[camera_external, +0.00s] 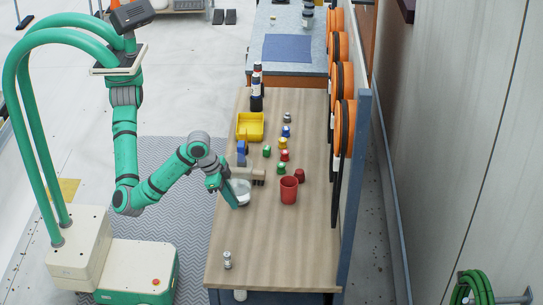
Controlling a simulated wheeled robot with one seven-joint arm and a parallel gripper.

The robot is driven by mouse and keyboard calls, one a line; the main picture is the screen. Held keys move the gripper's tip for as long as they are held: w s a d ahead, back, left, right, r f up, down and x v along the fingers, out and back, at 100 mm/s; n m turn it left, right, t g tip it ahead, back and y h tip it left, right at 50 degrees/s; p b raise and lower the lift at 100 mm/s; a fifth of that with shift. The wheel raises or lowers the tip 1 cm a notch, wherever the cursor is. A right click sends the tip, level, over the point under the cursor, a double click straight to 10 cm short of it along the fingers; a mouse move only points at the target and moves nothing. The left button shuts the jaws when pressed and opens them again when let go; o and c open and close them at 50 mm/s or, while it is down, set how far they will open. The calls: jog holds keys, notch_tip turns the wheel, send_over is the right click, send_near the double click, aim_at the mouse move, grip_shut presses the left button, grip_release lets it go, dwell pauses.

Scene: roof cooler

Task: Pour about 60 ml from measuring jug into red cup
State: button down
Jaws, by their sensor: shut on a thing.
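The red cup (289,190) stands upright on the wooden workbench, right of my gripper. The measuring jug (243,191) is a clear, whitish vessel at the bench's left side. My gripper (232,190) is shut on the jug from its left side. The jug is apart from the red cup, with a gap of bare wood between them. It looks roughly upright; I cannot tell whether it touches the bench. The liquid level in it is too small to make out.
A small dark red item (300,175) stands just behind the red cup. Several small coloured items, a yellow bin (250,126) and dark bottles (257,92) stand farther back. A small bottle (227,260) stands near the front left. The front of the workbench (285,245) is mostly clear.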

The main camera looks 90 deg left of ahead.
jog(key=shift+s+a+r, duration=0.15)
jog(key=shift+s+r, duration=0.05)
jog(key=shift+s, duration=0.15)
